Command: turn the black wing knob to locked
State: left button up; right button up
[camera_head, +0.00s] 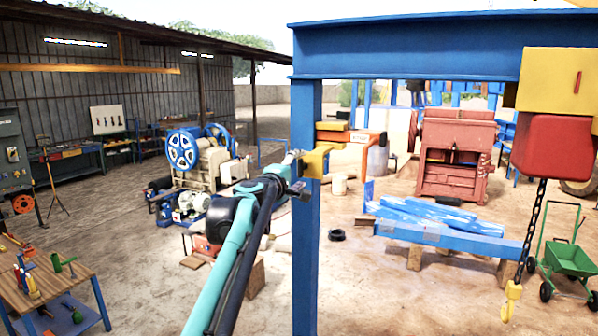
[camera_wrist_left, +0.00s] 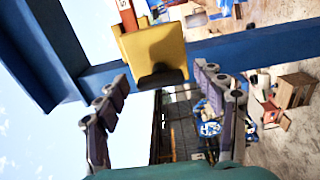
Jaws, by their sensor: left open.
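A yellow box (camera_head: 316,162) is fixed on the blue post (camera_head: 306,235) in the head view. In the left wrist view the yellow box (camera_wrist_left: 150,48) carries a black wing knob (camera_wrist_left: 162,76) on its near face. The knob's exact angle and any lock marks are too small to read. My left gripper (camera_head: 296,172) is at the left side of the box. In the left wrist view the fingers of my left gripper (camera_wrist_left: 161,84) are spread wide, one on each side of the knob, with nothing held. I cannot tell whether they touch it. My right gripper is out of view.
A blue overhead beam (camera_head: 420,45) carries a red hoist (camera_head: 552,147) with a hanging chain and yellow hook (camera_head: 511,297). A wooden workbench (camera_head: 50,280) with tools is at the lower left. A blue-wheeled crusher (camera_head: 203,160) stands behind my arm. Open dirt floor lies between.

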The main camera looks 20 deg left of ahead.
pick_arm(q)
jog(key=s, duration=1.2)
jog(key=shift+a, duration=0.2)
